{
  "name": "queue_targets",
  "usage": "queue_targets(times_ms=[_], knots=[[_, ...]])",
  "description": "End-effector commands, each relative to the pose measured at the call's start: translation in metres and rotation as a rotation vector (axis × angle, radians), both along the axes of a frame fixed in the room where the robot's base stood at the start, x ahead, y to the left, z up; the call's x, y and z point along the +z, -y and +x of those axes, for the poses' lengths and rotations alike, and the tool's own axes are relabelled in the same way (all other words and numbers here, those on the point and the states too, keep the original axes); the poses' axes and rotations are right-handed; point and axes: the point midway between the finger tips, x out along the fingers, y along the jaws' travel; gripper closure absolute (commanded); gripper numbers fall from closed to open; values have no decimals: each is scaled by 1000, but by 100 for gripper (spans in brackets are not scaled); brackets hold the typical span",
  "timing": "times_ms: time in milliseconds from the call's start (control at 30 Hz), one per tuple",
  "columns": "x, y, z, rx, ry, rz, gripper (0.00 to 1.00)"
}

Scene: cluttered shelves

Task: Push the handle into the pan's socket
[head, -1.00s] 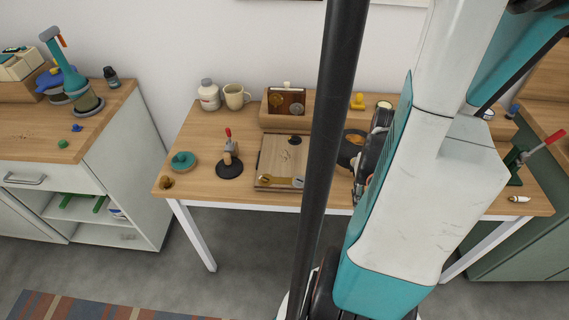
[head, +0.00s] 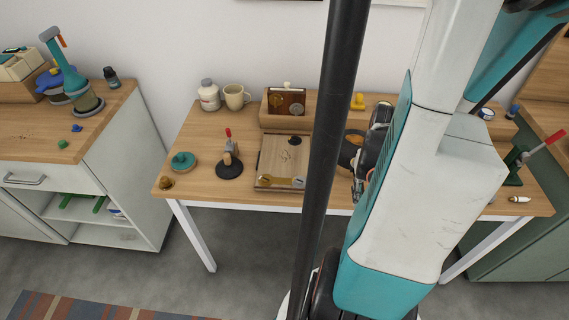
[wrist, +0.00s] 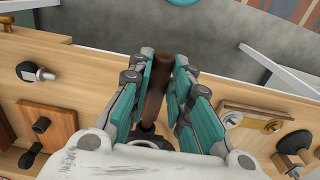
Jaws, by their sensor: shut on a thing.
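A dark brown handle (wrist: 156,92) stands out between the teal fingers of my gripper (wrist: 163,95) in the wrist view. The fingers are shut on it from both sides. A black part (wrist: 147,130) shows at the handle's lower end, close to my wrist; I cannot tell whether it is the socket or part of the handle. In the head view the dark pan (head: 348,152), with something orange-brown in it, lies on the table, partly hidden by a black pole and my gripper (head: 362,175). The pan's socket cannot be made out.
The table's front edge is close to my gripper.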

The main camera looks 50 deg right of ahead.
Motion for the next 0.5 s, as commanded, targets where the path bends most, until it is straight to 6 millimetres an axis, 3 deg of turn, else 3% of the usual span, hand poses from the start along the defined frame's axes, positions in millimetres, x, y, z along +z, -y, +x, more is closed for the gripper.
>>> queue_targets(times_ms=[500], knots=[[0, 9, 8, 0, 0, 0, 100]])
